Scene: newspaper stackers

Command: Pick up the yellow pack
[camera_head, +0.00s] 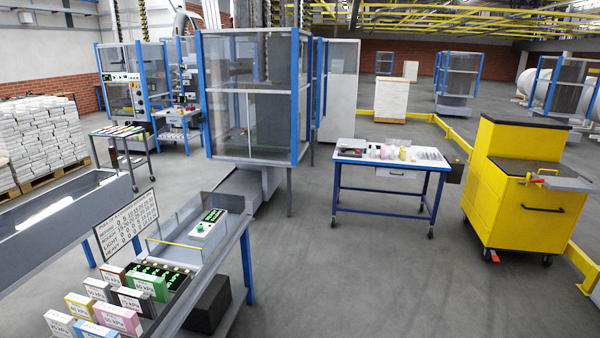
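The yellow pack (81,306) stands at the lower left of the head view, among several label-bearing packs on a bench. It has a pale printed front and a yellow top and side. A pink pack (118,318) is just right of it, a white pack (60,323) and a blue pack (94,330) are nearer the camera, and another white pack (97,289) is behind it. Its lower part is partly hidden by the nearer packs. Neither of my grippers shows in this view.
A green pack (147,284) and a black pack (134,301) stand close by. A lettered sign (127,222) and a control box (208,224) are farther back on the bench. A blue-legged table (388,188) and yellow cabinet (524,210) stand right. The floor between is clear.

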